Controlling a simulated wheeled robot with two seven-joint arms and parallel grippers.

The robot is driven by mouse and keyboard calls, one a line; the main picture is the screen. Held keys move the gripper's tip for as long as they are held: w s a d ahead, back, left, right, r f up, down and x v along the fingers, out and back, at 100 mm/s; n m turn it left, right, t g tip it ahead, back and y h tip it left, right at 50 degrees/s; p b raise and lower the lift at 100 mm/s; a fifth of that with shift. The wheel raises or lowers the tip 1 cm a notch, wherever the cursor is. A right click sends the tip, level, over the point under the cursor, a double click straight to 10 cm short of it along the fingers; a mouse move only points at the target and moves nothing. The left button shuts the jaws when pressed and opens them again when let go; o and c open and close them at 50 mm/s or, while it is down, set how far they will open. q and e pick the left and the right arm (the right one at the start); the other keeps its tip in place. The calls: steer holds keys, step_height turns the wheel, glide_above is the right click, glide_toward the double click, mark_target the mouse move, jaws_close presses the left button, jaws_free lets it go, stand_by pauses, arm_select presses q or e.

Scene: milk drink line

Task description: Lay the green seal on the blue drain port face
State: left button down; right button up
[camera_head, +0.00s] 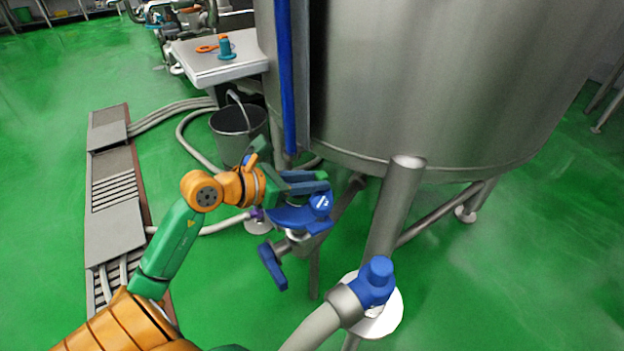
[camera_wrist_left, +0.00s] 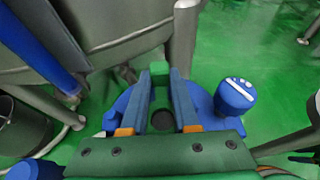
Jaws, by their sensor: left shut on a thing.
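My left gripper (camera_head: 322,181) is over the blue drain port (camera_head: 287,217), below the steel tank. In the left wrist view, the left gripper (camera_wrist_left: 159,76) is shut on a small green piece (camera_wrist_left: 159,68), which I take to be the green seal. The blue drain port (camera_wrist_left: 203,104) shows around and below the fingers, with a dark round opening between them. Whether the seal touches the port face I cannot tell. My right gripper is out of view.
A blue knob (camera_head: 321,204) and a blue handle (camera_head: 272,266) stick out at the port. The steel tank (camera_head: 430,80) and its leg (camera_head: 395,205) stand close on the right. A bucket (camera_head: 238,135) and a side table (camera_head: 215,62) are behind. A hose with a blue end (camera_head: 375,282) is in front.

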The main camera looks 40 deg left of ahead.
arm_select(q)
steer(key=shift+f, duration=0.2)
steer(key=c, duration=0.6)
jaws_free()
steer(key=shift+r, duration=0.1)
steer(key=v, duration=0.7)
steer(key=shift+p, duration=0.35)
